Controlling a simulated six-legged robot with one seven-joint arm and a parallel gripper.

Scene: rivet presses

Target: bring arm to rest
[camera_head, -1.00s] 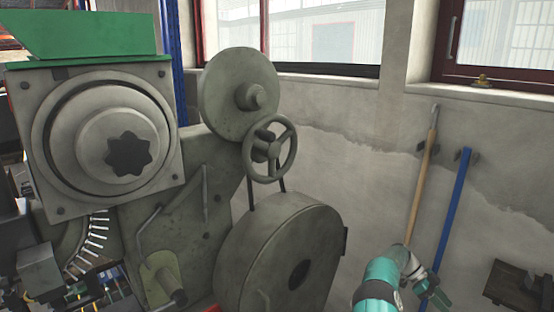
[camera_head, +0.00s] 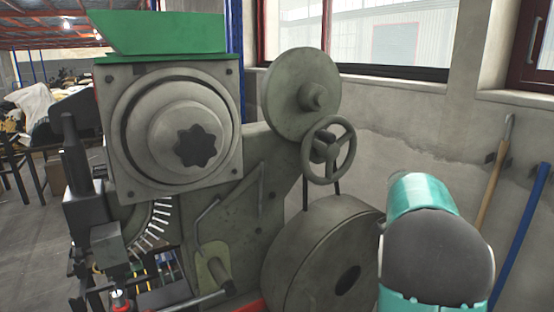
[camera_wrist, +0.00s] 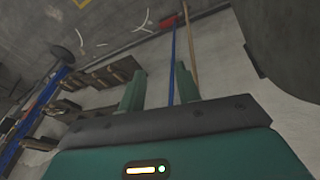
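My arm (camera_head: 435,245), teal with a dark grey joint, shows large at the lower right of the head view, in front of the wall and beside the press's big wheel. My gripper (camera_wrist: 158,82) is out of sight in the head view. In the wrist view its two teal fingers stand apart with nothing held between them. Beyond the fingers are floor and wall, seen at a tilt.
A grey rivet press (camera_head: 245,200) with a green hopper (camera_head: 160,34), a handwheel (camera_head: 329,150) and a large wheel (camera_head: 325,255) fills the middle. A wooden-handled pole (camera_head: 492,187) and a blue pole (camera_head: 522,240) lean on the wall. Open floor (camera_head: 32,240) shows at left.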

